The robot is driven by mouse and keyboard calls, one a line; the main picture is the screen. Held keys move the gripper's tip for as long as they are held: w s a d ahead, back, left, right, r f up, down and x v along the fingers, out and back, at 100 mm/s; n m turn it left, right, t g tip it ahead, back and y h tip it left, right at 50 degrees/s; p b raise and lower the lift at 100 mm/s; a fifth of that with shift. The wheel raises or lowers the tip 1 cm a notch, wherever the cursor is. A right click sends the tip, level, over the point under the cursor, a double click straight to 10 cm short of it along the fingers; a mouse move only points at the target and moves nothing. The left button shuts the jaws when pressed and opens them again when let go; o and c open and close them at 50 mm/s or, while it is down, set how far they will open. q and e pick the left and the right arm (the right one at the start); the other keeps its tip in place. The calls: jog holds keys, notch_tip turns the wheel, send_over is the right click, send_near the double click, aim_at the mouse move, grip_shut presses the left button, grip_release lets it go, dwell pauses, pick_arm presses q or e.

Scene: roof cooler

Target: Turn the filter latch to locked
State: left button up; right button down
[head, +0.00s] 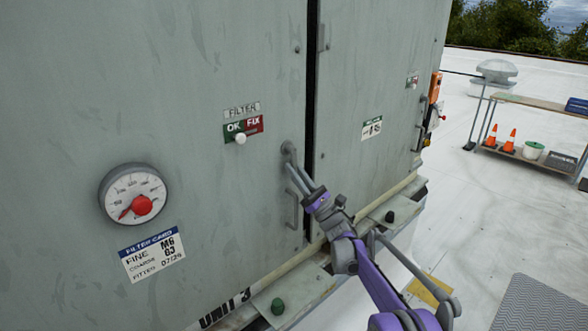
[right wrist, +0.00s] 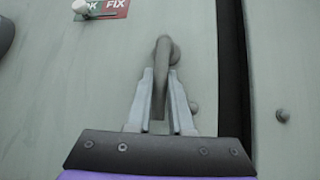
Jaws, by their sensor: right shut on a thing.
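The grey filter latch (head: 287,149) is on the grey cabinet's left panel, close to the dark door gap. My right gripper (head: 298,176) reaches up to it from the lower right. In the right wrist view, the latch (right wrist: 163,52) has a round pivot at the top and a lever running down between the fingers of my right gripper (right wrist: 160,85). The gripper is shut on this lever. The fingers hide part of the lever in the head view. My left gripper is not in view.
A FILTER OK/FIX sign (head: 243,127) with a white knob is left of the latch. A pull handle (head: 292,209) is just below it. A gauge (head: 133,194) with a red knob and a filter card (head: 152,254) are farther left. A shelf (head: 540,103) stands at right on open roof.

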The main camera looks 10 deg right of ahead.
jog(key=shift+r, duration=0.15)
jog(key=c, duration=0.8)
grip_release()
jog(key=shift+w, duration=0.1)
jog(key=shift+s+d+f, duration=0.2)
jog(key=shift+f, duration=0.25)
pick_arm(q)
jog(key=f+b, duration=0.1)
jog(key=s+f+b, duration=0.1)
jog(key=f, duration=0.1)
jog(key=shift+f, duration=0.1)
pick_arm(e)
jog(key=v, duration=1)
jog(key=shift+d+r, duration=0.1)
